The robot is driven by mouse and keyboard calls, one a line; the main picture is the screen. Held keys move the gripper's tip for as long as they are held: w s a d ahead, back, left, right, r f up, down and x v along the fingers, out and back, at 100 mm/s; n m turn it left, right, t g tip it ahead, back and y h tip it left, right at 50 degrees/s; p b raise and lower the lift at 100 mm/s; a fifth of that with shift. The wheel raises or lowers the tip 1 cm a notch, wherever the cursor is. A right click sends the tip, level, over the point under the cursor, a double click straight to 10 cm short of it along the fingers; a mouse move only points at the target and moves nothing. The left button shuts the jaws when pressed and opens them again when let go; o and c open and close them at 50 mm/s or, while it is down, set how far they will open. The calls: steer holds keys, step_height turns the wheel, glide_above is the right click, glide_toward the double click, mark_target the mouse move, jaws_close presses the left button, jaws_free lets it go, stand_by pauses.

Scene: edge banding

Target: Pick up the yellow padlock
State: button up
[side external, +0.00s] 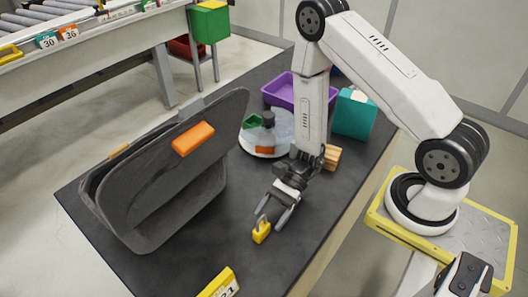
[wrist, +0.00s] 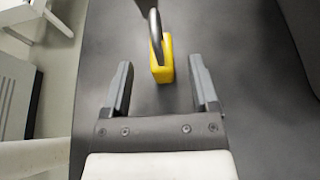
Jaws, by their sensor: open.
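The yellow padlock (side external: 261,232) stands on the dark tabletop in the side view, with its grey shackle upward. My gripper (side external: 273,218) is just above and beside it, pointing down at an angle, with its fingers apart. In the wrist view the padlock's yellow body (wrist: 162,58) and grey shackle (wrist: 154,24) lie ahead of the fingertips, roughly between their lines. My gripper (wrist: 160,75) is open there, with nothing between its fingers. I cannot tell whether a finger touches the padlock in the side view.
A large dark grey bin-like case (side external: 165,185) with an orange tab (side external: 193,139) stands left of the padlock. Behind are a round white tray (side external: 246,140), a purple tray (side external: 283,94), a teal box (side external: 354,117) and a wooden block (side external: 332,158). A yellow number sign (side external: 219,284) sits in front.

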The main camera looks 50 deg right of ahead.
mark_target(266, 221)
steer(key=shift+x, duration=1.95)
jaws_close()
